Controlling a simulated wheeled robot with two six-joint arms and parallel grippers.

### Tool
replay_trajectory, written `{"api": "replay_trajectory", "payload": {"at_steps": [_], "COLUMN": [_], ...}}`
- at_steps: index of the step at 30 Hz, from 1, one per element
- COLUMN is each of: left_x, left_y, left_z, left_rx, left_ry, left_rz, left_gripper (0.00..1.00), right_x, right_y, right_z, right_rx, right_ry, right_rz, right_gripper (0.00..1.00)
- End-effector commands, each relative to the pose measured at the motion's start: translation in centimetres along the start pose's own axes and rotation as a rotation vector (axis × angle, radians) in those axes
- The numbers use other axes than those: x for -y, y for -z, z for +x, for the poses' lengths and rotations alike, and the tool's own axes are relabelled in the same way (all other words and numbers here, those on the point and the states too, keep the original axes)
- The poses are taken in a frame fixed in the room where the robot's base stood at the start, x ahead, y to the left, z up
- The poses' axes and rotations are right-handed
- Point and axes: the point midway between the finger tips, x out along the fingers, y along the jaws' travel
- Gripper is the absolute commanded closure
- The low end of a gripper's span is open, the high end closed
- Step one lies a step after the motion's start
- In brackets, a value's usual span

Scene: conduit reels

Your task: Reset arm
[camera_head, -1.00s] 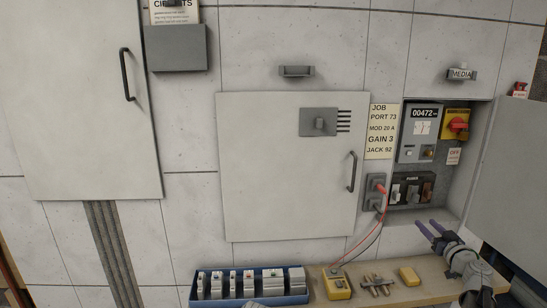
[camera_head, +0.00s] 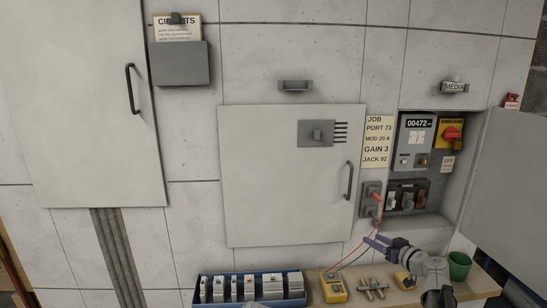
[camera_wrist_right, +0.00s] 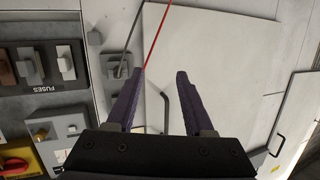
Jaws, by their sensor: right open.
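My right gripper (camera_head: 373,240) comes in from the lower right in the head view, in front of the wall below the open panel box. Its purple fingers also show in the right wrist view (camera_wrist_right: 158,85), apart and with nothing between them. Behind them in that view are the red lead, the grey socket block (camera_wrist_right: 117,66) and the closed white cabinet door (camera_wrist_right: 215,60). My left gripper is not seen in the head view.
A shelf holds a blue tray (camera_head: 250,301) of breakers, a yellow meter (camera_head: 333,287), small brass parts (camera_head: 372,288) and a green cup (camera_head: 459,266). Red and dark leads run from the socket block (camera_head: 370,205) to the meter. An open grey door (camera_head: 512,200) stands at right.

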Motion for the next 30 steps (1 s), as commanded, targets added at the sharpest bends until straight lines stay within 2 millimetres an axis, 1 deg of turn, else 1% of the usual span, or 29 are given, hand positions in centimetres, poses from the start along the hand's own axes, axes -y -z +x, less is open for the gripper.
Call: {"api": "replay_trajectory", "payload": {"at_steps": [1,2,3,4,5,6,8,9,11,12,14,15,17,18,21,22,25,27,30], "left_x": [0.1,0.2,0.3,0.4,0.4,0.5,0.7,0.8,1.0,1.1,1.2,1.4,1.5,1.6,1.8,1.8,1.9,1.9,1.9], "left_y": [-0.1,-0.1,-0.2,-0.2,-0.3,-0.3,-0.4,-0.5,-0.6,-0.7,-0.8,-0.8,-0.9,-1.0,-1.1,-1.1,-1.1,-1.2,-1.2], "left_z": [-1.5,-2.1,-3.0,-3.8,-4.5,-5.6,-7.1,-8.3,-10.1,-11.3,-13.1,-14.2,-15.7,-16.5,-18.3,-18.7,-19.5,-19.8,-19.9], "left_rx": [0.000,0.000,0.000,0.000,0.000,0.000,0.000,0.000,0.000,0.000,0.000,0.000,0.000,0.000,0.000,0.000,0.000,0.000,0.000], "left_ry": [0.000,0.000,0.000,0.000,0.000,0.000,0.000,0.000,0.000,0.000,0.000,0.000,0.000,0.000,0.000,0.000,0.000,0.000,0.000], "left_rz": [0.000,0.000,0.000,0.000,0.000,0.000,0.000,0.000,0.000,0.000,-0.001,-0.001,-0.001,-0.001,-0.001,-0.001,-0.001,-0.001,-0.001], "left_gripper": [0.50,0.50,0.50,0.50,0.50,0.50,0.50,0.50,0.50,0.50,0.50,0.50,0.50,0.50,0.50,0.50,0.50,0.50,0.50], "right_x": [3.0,4.8,7.3,9.4,11.6,14.6,18.9,21.8,25.8,28.3,31.4,33.0,34.8,35.7,37.0,37.2,37.5,37.5,37.4], "right_y": [0.5,0.4,0.2,0.0,-0.3,-0.8,-1.7,-2.3,-3.2,-3.8,-4.6,-5.0,-5.4,-5.4,-5.3,-5.1,-4.8,-4.6,-4.6], "right_z": [0.3,0.6,0.9,1.1,1.1,1.0,0.4,-0.4,-2.0,-3.4,-5.8,-7.6,-10.1,-11.8,-15.3,-16.1,-18.1,-19.0,-19.4], "right_rx": [0.043,0.077,0.129,0.174,0.223,0.295,0.414,0.501,0.640,0.738,0.883,0.972,1.092,1.158,1.283,1.309,1.365,1.385,1.396], "right_ry": [0.045,0.073,0.112,0.143,0.174,0.212,0.258,0.282,0.303,0.303,0.282,0.255,0.197,0.151,0.027,-0.007,-0.105,-0.152,-0.185], "right_rz": [0.005,0.010,0.017,0.023,0.029,0.036,0.045,0.049,0.052,0.050,0.042,0.033,0.016,0.003,-0.031,-0.040,-0.063,-0.073,-0.079], "right_gripper": [0.47,0.47,0.47,0.47,0.47,0.47,0.47,0.47,0.47,0.47,0.47,0.47,0.47,0.47,0.47,0.47,0.47,0.47,0.47]}}
